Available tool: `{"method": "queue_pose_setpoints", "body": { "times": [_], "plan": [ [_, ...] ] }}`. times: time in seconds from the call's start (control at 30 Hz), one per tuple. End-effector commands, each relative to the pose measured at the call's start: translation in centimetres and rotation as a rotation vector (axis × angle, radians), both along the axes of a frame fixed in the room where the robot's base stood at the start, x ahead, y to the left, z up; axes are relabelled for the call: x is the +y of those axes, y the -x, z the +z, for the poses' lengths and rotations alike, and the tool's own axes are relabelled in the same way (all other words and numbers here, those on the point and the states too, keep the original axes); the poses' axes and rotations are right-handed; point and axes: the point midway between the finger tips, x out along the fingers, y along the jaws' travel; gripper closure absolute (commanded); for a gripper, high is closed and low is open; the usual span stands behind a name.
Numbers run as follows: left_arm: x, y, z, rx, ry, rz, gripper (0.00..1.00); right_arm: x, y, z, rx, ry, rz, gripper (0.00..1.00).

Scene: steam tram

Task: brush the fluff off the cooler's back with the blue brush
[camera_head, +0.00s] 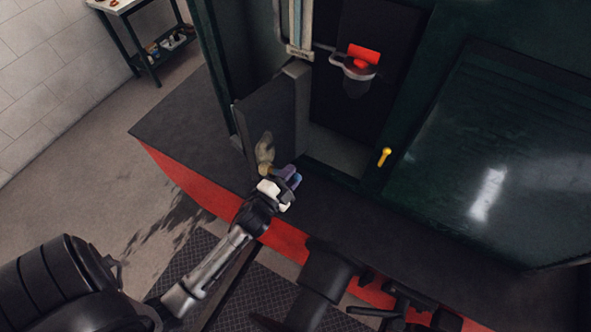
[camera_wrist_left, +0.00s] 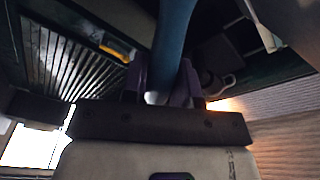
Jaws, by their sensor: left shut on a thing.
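My left gripper (camera_head: 288,181), with purple fingers, is shut on the blue brush. The brush's blue handle (camera_wrist_left: 172,45) runs up from between the fingers in the left wrist view. In the head view only a small blue part (camera_head: 297,182) shows at the fingers. A tan-grey feathery clump (camera_head: 265,150) stands just above and left of the gripper, before a grey upright panel (camera_head: 268,112). I cannot tell whether it is fluff or the brush's bristles, nor whether it touches the panel. I cannot make out for certain which part is the cooler's back. My right gripper is not in view.
A yellow handle (camera_head: 385,156) sticks out right of the gripper, beside a large glossy dark green panel (camera_head: 500,150). A red lamp-like thing (camera_head: 362,58) sits on a bracket above. A dark ledge with a red side (camera_head: 190,180) runs below. A shelf stand (camera_head: 150,50) is far left.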

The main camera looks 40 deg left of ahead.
Motion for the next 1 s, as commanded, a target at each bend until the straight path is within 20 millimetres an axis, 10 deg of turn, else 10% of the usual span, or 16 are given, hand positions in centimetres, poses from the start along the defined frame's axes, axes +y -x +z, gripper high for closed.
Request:
{"method": "queue_pose_setpoints", "body": {
  "times": [1.0],
  "plan": [
    [-5.6, -0.2, 0.0, 0.000, 0.001, 0.000, 0.97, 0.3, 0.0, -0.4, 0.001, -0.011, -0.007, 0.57]
  ]
}}
